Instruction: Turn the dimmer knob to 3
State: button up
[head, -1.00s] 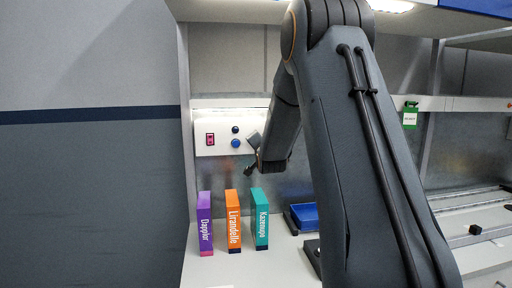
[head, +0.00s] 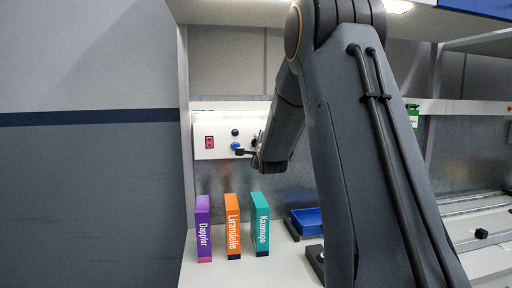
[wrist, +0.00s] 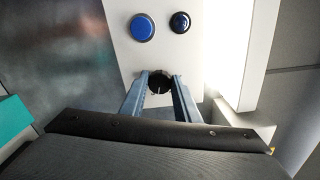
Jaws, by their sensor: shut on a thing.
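The dimmer knob (wrist: 160,92) is a small black round knob with a thin pale mark, on a white panel (head: 216,151). In the wrist view it sits between the two fingertips of my gripper (wrist: 159,84), which is shut on it. In the head view my gripper (head: 247,149) is at the panel's right part, and the arm largely hides the knob there. No scale numbers are readable around the knob.
A blue button (wrist: 143,27) and a smaller dark blue one (wrist: 181,22) sit close to the knob. A red switch (head: 210,142) is at the panel's left. Purple (head: 203,225), orange (head: 232,225) and teal (head: 261,222) boxes stand below. A blue bin (head: 307,221) is to their right.

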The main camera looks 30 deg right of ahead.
jog(key=shift+d+m, duration=0.1)
jog(key=shift+m, duration=1.2)
jog(key=o, duration=1)
jog(key=shift+o, duration=0.2)
jog(key=b+v, duration=0.2)
jog(key=v, duration=0.6)
jog(key=shift+d, duration=0.15)
